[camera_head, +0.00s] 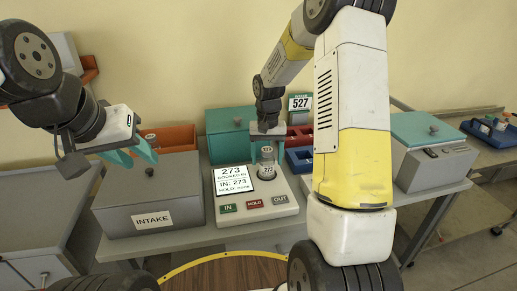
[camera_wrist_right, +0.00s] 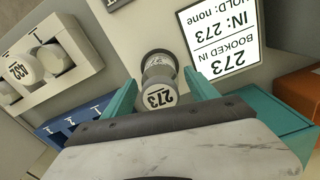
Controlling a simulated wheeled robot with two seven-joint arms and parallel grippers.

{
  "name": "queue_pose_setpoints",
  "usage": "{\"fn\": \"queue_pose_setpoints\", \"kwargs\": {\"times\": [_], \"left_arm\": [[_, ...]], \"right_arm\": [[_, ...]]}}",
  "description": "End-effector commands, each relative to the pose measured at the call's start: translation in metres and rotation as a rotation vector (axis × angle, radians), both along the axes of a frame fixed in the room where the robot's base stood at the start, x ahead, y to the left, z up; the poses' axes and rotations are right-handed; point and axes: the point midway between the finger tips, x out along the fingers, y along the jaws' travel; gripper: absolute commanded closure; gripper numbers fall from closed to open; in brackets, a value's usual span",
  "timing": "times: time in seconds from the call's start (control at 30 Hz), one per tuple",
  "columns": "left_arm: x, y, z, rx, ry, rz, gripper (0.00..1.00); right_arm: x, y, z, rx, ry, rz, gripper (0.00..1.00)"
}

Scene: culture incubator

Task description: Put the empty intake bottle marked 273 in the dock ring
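The bottle marked 273 (camera_head: 267,161) stands upright at the dock ring on the pale console. Its white cap, marked 273 (camera_wrist_right: 157,95), shows in the right wrist view; the ring itself is mostly hidden by the bottle. My right gripper (camera_head: 268,144) is just above the bottle, pointing down. In the right wrist view its teal fingers (camera_wrist_right: 160,92) are apart on both sides of the cap, with gaps visible. My left gripper (camera_head: 133,156) is open and empty above the grey intake box. The console screen (camera_head: 234,179) reads 273 booked in, IN: 273, HOLD: none.
The grey INTAKE box (camera_head: 150,205) stands left of the console (camera_head: 262,210), which has IN, HOLD and OUT buttons. Behind are an orange bin (camera_head: 172,138), a teal box (camera_head: 226,135) and a blue rack (camera_head: 298,160). A bottle marked 432 (camera_wrist_right: 20,70) sits in a pale holder.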

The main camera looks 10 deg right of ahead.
Motion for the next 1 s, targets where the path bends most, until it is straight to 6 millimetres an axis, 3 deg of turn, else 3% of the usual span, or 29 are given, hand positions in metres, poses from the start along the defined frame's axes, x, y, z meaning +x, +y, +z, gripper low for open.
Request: {"fn": "queue_pose_setpoints", "kwargs": {"times": [0.23,0.37,0.8,1.0], "left_arm": [[0.000,0.000,0.000,0.000,0.000,0.000,0.64],[0.000,0.000,0.000,0.000,0.000,0.000,0.64],[0.000,0.000,0.000,0.000,0.000,0.000,0.64],[0.000,0.000,0.000,0.000,0.000,0.000,0.64]], "right_arm": [[0.000,0.000,0.001,0.000,-0.001,0.000,0.33],[0.001,0.000,0.011,-0.001,-0.004,0.000,0.33],[0.001,0.000,0.099,0.000,-0.005,0.001,0.33],[0.000,0.000,0.120,0.001,-0.002,0.000,0.33]]}}
